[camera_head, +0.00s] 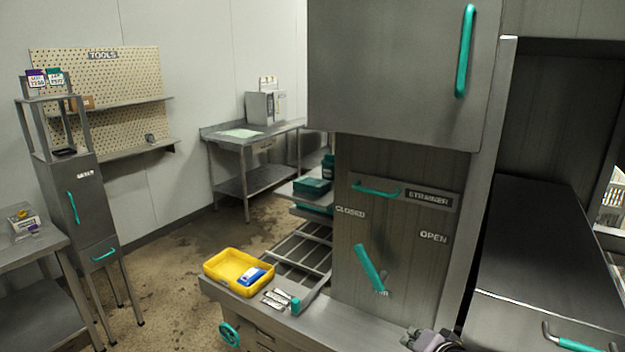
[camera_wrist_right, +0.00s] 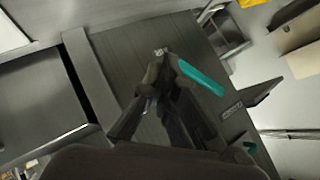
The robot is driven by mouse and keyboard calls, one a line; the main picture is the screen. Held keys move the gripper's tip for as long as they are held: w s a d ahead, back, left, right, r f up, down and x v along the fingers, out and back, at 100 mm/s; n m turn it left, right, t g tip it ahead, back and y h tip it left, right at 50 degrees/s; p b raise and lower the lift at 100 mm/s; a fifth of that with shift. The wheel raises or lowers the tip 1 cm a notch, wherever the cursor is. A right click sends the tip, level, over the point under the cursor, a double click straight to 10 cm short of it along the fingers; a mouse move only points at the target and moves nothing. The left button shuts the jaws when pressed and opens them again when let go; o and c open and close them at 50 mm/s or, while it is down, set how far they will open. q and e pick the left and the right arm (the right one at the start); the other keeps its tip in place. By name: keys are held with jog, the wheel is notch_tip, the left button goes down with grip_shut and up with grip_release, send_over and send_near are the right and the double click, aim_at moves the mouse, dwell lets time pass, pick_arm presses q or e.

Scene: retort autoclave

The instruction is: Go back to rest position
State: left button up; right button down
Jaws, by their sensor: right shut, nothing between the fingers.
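My right gripper (camera_head: 428,341) shows at the bottom edge of the head view, below and to the right of the teal lever (camera_head: 370,268). It is shut and empty, apart from the lever. In the right wrist view its dark fingers (camera_wrist_right: 160,88) are in front of the steel panel, with the teal lever (camera_wrist_right: 201,78) beyond them. The lever tilts up and left from its pivot, toward the CLOSED label (camera_head: 350,212); the OPEN label (camera_head: 433,236) is to the right. My left gripper is not in view.
A yellow tray (camera_head: 222,279) with a blue and white item stands on the counter's left end, beside small metal pieces. A steel cabinet (camera_head: 400,75) overhangs the panel. A dark-topped steel unit (camera_head: 535,240) is at right.

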jog(key=s+a+f+n+g, duration=0.1)
jog(key=s+f+n+g, duration=0.2)
jog(key=s, duration=0.8)
jog(key=s+a+f+n+g+h, duration=0.15)
jog(key=s+f+n, duration=0.25)
jog(key=s, duration=0.7)
jog(key=s+f+n+g, duration=0.3)
jog(key=s+f, duration=0.1)
jog(key=s, duration=0.7)
notch_tip(320, 180, down, 29)
jog(key=s+g+b, duration=0.1)
jog(key=s+b, duration=0.1)
jog(key=s+d+f+g+b, duration=0.1)
jog(key=s+d+f+b, duration=0.1)
jog(key=s+f, duration=1.4)
jog(key=shift+d+f, duration=0.4)
jog(key=shift+f, duration=0.5)
jog(key=shift+s+g, duration=0.15)
jog(key=shift+g, duration=0.1)
